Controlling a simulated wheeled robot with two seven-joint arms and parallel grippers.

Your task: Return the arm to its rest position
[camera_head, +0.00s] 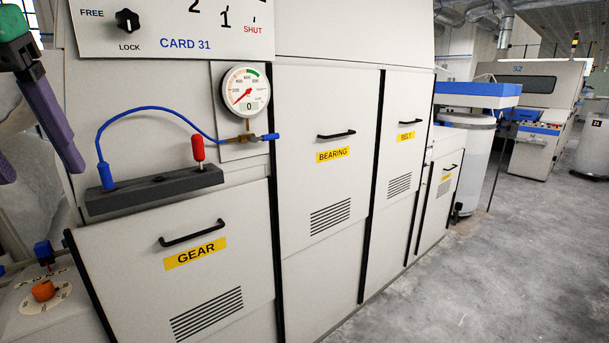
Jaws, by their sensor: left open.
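My left gripper (40,174) is at the upper left edge, in front of the card machine (325,250). Its two purple fingers point down and stand apart, with nothing between them. One finger is cut off by the picture edge. Part of my left arm is out of view. My right gripper is not in view.
A dark block (155,191) with a red-handled lever (198,148) and a blue hose (150,108) juts out right of the gripper. A pressure gauge (246,91) hangs above. An orange knob (43,290) sits lower left. Grey floor (480,270) is clear at right.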

